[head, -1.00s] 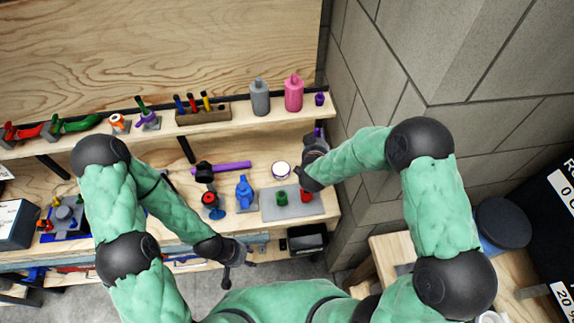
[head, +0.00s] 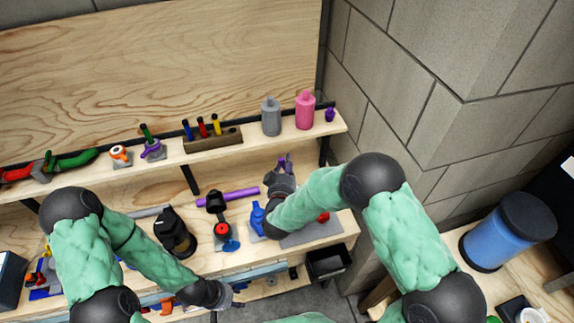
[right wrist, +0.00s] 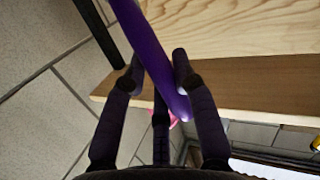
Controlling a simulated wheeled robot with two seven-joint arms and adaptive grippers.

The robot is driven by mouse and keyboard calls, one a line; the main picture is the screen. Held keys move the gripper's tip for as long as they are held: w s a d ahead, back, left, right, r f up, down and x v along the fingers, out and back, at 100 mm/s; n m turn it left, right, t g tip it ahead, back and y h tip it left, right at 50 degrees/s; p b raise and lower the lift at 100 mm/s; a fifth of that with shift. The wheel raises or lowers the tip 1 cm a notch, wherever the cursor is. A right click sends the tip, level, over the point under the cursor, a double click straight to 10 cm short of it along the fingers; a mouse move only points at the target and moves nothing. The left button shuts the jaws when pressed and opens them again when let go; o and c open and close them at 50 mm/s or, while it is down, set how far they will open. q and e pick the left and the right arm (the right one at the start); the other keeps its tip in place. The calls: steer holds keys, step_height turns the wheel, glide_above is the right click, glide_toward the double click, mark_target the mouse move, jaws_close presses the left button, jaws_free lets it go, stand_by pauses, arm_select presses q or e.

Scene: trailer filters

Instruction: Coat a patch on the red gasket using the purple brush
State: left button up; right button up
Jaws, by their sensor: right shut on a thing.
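The purple brush (head: 288,161) is held by my right gripper (head: 284,172), above the workbench near its back right. In the right wrist view its purple handle (right wrist: 150,50) passes diagonally between the fingers (right wrist: 158,85); its bristles cannot be made out. The red gasket (head: 323,216) sits on a grey plate (head: 302,237) at the bench's right end, partly behind my right forearm. My right arm hides the green piece and the white jar with the purple rim. My left gripper (head: 226,293) hangs low at the bench's front edge, apart from these things; its fingers are too small to read.
A shelf above holds grey (head: 271,117) and pink (head: 305,111) bottles. The stone wall is close on the right.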

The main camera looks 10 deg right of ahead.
steer(key=shift+d+f+b, duration=0.15)
steer(key=shift+f+b, duration=0.25)
steer(key=shift+f, duration=0.25)
steer(key=shift+f+b, duration=1.65)
steer(key=shift+f, duration=0.55)
steer(key=shift+f+b, duration=0.45)
steer(key=shift+f, duration=0.2)
steer(key=shift+r, duration=0.1)
steer(key=shift+r+p, duration=2.65)
steer(key=shift+r, duration=0.85)
steer(key=shift+f, duration=0.1)
